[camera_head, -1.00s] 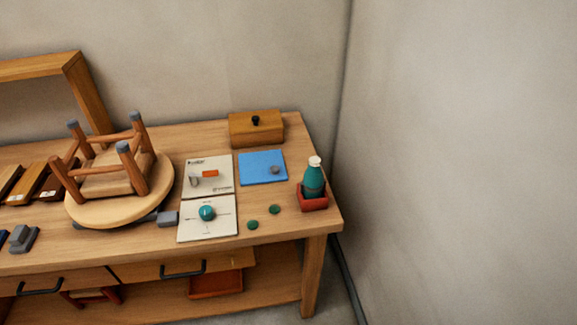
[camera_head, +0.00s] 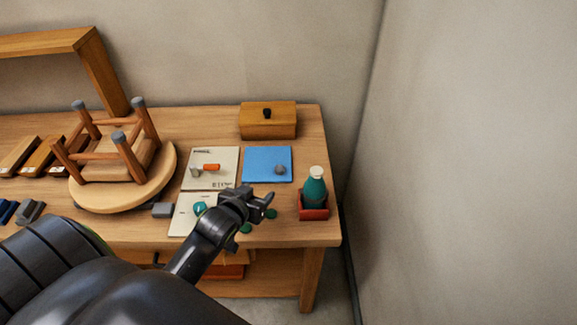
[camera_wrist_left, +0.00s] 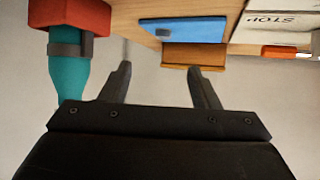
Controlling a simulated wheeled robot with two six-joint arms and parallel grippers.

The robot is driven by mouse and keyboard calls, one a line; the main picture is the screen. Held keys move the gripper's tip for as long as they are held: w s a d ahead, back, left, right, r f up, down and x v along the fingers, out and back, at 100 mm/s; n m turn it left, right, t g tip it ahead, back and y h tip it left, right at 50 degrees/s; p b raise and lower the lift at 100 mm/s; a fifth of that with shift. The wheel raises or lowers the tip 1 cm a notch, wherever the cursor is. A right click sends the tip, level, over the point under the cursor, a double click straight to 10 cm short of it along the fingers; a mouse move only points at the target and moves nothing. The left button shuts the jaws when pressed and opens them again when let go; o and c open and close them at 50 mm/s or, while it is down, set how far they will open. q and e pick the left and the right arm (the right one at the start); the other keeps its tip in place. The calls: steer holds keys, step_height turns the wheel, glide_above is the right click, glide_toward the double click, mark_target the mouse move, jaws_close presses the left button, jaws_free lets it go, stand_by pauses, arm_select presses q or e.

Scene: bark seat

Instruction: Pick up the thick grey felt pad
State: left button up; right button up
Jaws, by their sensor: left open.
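A small grey rounded piece (camera_head: 279,169), which looks like the thick grey felt pad, lies on a blue sheet (camera_head: 256,160) at the right of the bench. In the left wrist view the grey piece (camera_wrist_left: 163,32) shows small on the blue sheet (camera_wrist_left: 198,30), beyond the fingers. My left gripper (camera_head: 262,195) is open and empty. In the head view it appears just below and left of the grey piece, apart from it. Its two spread fingers also show in the wrist view (camera_wrist_left: 159,68). My right gripper is not in view.
A teal bottle (camera_head: 314,187) stands in a red tray (camera_head: 314,213) close to the right of my gripper. A wooden box (camera_head: 268,121) stands behind the blue sheet. White cards (camera_head: 225,165) and an upturned stool (camera_head: 120,180) are to the left. A wall rises behind.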

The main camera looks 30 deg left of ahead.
arm_select(q)
steer(key=p, duration=0.2)
glide_toward(279, 169)
steer(key=w+f, duration=0.2)
steer(key=shift+w+d, duration=0.1)
steer(key=shift+w, duration=0.2)
steer(key=shift+w+a+f+p, duration=0.15)
steer(key=shift+w+a+p, duration=0.15)
steer(key=shift+w, duration=0.25)
steer(key=x, duration=0.2)
steer(key=shift+w+a+p, duration=0.25)
steer(key=shift+w+p, duration=0.05)
steer(key=shift+w, duration=0.05)
steer(key=shift+x, duration=0.75)
steer(key=c, duration=1.1)
